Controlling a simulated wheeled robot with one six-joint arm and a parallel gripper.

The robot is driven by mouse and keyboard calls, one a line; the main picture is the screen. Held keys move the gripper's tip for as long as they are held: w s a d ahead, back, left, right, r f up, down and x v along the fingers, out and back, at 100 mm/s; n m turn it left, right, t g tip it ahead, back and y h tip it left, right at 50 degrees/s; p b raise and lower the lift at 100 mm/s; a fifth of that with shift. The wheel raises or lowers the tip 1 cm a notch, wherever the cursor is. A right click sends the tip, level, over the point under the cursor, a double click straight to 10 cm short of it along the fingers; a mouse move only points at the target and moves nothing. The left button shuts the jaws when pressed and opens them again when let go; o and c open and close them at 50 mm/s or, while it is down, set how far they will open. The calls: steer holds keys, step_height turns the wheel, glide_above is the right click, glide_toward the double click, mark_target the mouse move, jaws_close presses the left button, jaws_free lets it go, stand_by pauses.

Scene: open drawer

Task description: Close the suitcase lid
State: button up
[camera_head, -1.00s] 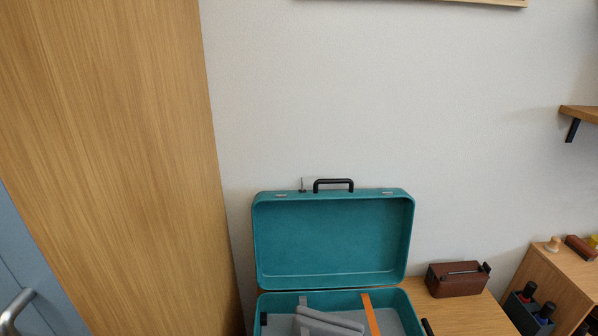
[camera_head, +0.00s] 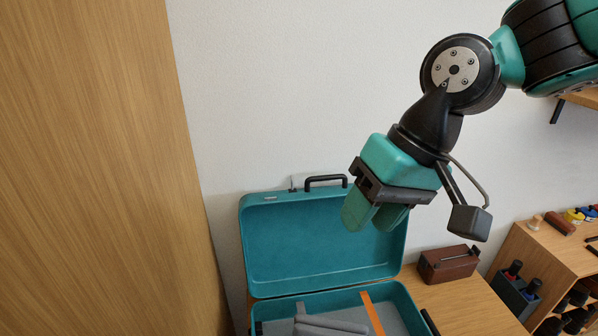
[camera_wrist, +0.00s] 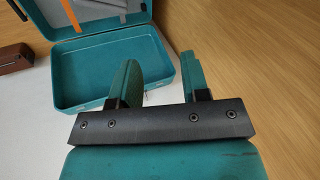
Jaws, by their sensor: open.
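A teal suitcase stands open on a wooden surface against the wall. Its lid (camera_head: 300,245) is raised nearly upright, with a black handle (camera_head: 325,181) on its top edge. The suitcase base (camera_head: 285,306) is cut off by the bottom of the head view; grey items and an orange strap lie inside. My gripper (camera_head: 372,220) is open and empty, and in the head view it overlaps the lid's upper right. In the wrist view my gripper's fingers (camera_wrist: 160,80) are apart, and the lid (camera_wrist: 85,75) shows beyond them to the left.
A brown box (camera_head: 448,264) sits on the wooden surface right of the suitcase. Further right is a wooden shelf unit (camera_head: 545,250) with bottles and small items. A tall wooden panel (camera_head: 95,170) stands at left. The wall above the suitcase is bare.

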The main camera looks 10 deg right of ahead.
steer(key=w+m, duration=0.4)
steer(key=w, duration=0.4)
steer(key=m+t+p, duration=0.1)
steer(key=m+t, duration=0.3)
steer(key=m, duration=1.1)
glide_above(320, 177)
steer(key=s+d, duration=0.7)
step_height(320, 177, down, 4)
steer(key=r, duration=0.1)
steer(key=p+x, duration=0.3)
steer(key=x, duration=1.4)
steer(key=shift+s+f, duration=0.1)
steer(key=shift+f, duration=0.15)
jaws_close()
